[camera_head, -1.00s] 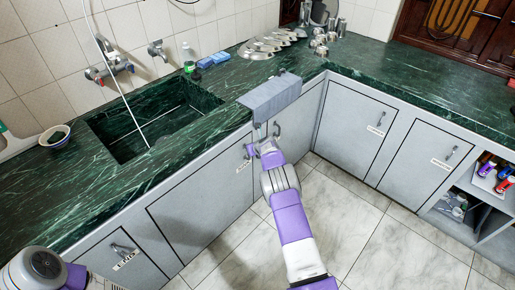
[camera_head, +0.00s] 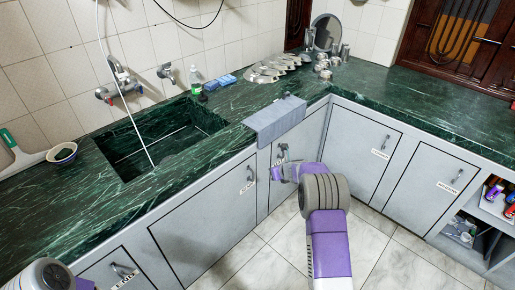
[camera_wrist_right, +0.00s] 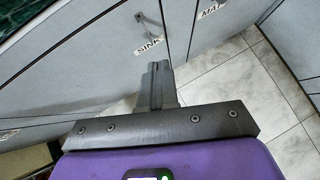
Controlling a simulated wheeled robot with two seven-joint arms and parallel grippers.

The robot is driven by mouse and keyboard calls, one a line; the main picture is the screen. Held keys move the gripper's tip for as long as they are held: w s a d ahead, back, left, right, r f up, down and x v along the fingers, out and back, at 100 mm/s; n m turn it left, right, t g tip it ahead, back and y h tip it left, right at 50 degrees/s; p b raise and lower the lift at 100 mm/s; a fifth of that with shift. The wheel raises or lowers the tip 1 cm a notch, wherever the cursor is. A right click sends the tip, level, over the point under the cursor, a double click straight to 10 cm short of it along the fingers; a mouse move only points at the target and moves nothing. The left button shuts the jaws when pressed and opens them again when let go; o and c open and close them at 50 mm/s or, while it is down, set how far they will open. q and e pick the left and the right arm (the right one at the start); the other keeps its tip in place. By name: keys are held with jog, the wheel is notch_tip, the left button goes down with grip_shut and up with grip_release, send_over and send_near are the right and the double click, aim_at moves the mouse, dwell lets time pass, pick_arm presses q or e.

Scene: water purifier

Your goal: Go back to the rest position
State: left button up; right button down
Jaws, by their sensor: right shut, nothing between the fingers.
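My right arm (camera_head: 328,235) rises from the bottom centre of the head view, in front of the grey cabinets. Part of my left arm (camera_head: 48,275) shows at the bottom left of the head view; the left gripper is out of view.
The green counter (camera_head: 400,85) runs along both walls. An open shelf (camera_head: 470,228) stands at the right. The tiled floor (camera_head: 400,262) is clear.

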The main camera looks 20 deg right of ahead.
jog(key=s+a+f+m+g+y+p, duration=0.1)
jog(key=s+a+f+m+g, duration=0.1)
jog(key=s+a+f+m, duration=0.75)
jog(key=s+a+f+m+g+y+p, duration=0.2)
jog(key=s+a+f+m, duration=0.2)
jog(key=s+a+m, duration=0.6)
jog(key=s+a+m+g, duration=0.2)
jog(key=s+a+m, duration=0.1)
jog(key=s+m, duration=0.6)
jog(key=s+a+m+g+p, duration=0.1)
jog(key=s+a+m, duration=0.3)
jog(key=s+m, duration=0.6)
jog(key=shift+s+f+g+y, duration=0.25)
jog(key=shift+s+g+y, duration=0.15)
jog(key=shift+s+g, duration=0.5)
jog(key=shift+a+m, duration=0.1)
jog(key=shift+m, duration=0.15)
